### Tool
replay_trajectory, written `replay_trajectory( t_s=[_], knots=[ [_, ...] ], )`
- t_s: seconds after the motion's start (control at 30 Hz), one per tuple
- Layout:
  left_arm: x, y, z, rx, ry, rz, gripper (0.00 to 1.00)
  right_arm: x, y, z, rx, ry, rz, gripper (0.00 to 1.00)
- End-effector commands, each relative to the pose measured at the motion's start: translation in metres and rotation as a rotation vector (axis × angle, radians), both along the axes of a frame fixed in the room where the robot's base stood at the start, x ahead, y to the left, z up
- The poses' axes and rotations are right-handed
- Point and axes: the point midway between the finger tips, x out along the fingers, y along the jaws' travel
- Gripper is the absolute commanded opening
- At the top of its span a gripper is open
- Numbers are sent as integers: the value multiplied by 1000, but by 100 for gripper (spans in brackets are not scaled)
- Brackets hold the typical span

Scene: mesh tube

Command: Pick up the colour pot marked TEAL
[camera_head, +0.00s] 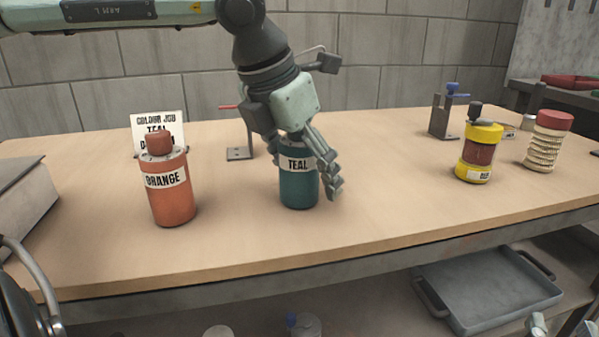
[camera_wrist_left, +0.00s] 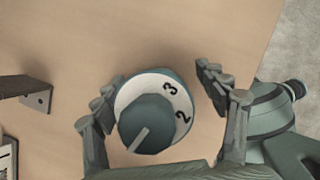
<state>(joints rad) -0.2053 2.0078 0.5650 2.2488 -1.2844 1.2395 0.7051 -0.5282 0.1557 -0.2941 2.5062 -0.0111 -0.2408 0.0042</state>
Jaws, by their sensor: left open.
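The TEAL colour pot (camera_head: 299,187) stands upright on the workbench (camera_head: 400,215), its label facing my head camera. My left gripper (camera_head: 310,175) reaches down over it from above, with fingers on either side of the pot and part of its top hidden. In the left wrist view the pot's teal knob and white numbered top (camera_wrist_left: 152,112) sit between the two open fingers of my left gripper (camera_wrist_left: 160,100). A gap shows on the right side; the left finger is very close, and contact there cannot be told.
An orange pot (camera_head: 171,190) stands left of the teal one, before a job card (camera_head: 158,122). A metal bracket (camera_head: 239,153) stands behind. A yellow jar (camera_head: 478,155) and a red-lidded ribbed jar (camera_head: 546,145) stand at the right. The bench between is clear. A grey tray (camera_head: 490,295) lies below.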

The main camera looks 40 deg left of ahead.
Motion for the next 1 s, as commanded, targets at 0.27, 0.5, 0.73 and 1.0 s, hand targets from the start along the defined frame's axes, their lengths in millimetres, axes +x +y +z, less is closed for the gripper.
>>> replay_trajectory(
  t_s=[0.27,0.5,0.73,1.0],
  knots=[
    [0,0,0,-1,0,0,48,0,0,0,0,0,0,40],
    [0,0,0,-1,0,0,18,0,0,0,0,0,0,40],
    [0,0,1,-1,0,0,14,0,0,0,-1,0,0,40],
    [1,0,18,1,-4,-1,14,2,-2,-6,-17,33,-5,40]
  ],
)
